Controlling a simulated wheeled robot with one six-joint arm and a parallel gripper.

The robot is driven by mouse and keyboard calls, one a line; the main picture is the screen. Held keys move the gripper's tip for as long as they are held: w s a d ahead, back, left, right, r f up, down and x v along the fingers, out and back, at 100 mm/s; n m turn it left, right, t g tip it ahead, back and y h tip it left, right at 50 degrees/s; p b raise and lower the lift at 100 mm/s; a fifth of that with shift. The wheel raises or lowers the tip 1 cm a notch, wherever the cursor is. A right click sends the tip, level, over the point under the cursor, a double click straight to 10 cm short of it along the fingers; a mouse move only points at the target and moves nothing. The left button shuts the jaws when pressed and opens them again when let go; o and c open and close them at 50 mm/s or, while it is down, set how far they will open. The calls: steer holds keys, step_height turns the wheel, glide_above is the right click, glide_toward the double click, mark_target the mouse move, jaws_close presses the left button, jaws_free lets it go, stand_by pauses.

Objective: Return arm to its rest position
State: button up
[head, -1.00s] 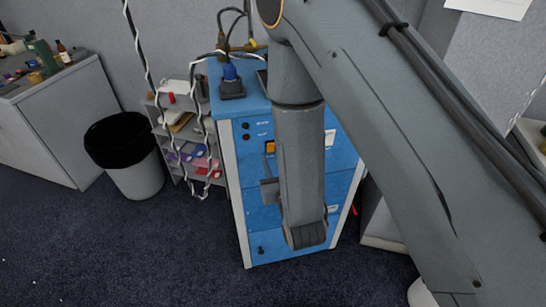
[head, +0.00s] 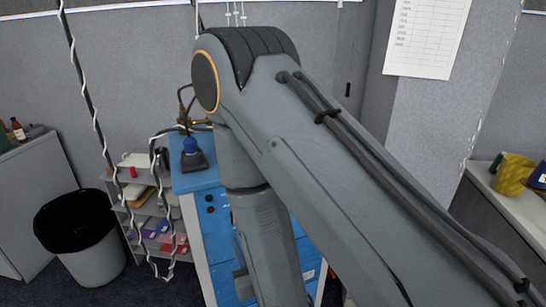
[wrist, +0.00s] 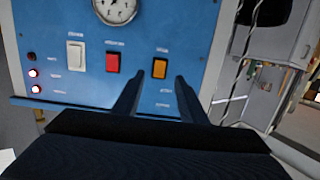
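My arm reaches in from the right of the head view, bends at an elbow and hangs down in front of a blue cabinet (head: 200,180). In the wrist view, the two dark fingers of my gripper (wrist: 157,90) stand apart with a clear gap, and nothing is between them. They point at the blue front panel (wrist: 195,30). The panel carries a white switch (wrist: 76,55), a red switch (wrist: 113,62) and an orange switch (wrist: 160,68). I cannot tell whether the fingertips touch the panel. My arm hides much of the cabinet in the head view.
A black-lined bin (head: 88,255) and a small shelf (head: 150,225) stand left of the cabinet. A counter with a yellow cup (head: 512,174) is at the right.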

steer(key=w+d+m+g+h, duration=0.2)
steer(key=w+d+g, duration=0.1)
steer(key=d, duration=0.3)
steer(key=w+d+m+g+h, duration=0.1)
steer(key=w+d+g+h, duration=0.15)
steer(key=d, duration=0.45)
steer(key=s+d+r+m+g+h, duration=0.1)
steer(key=s+d+r+g, duration=0.2)
steer(key=s+d, duration=0.4)
steer(key=s+d+r+m+g+h, duration=0.1)
steer(key=s+d+r+g, duration=0.3)
steer(key=s+d, duration=0.3)
steer(key=shift+s+d+r+g, duration=0.25)
steer(key=shift+d+g, duration=0.3)
steer(key=shift+d, duration=0.4)
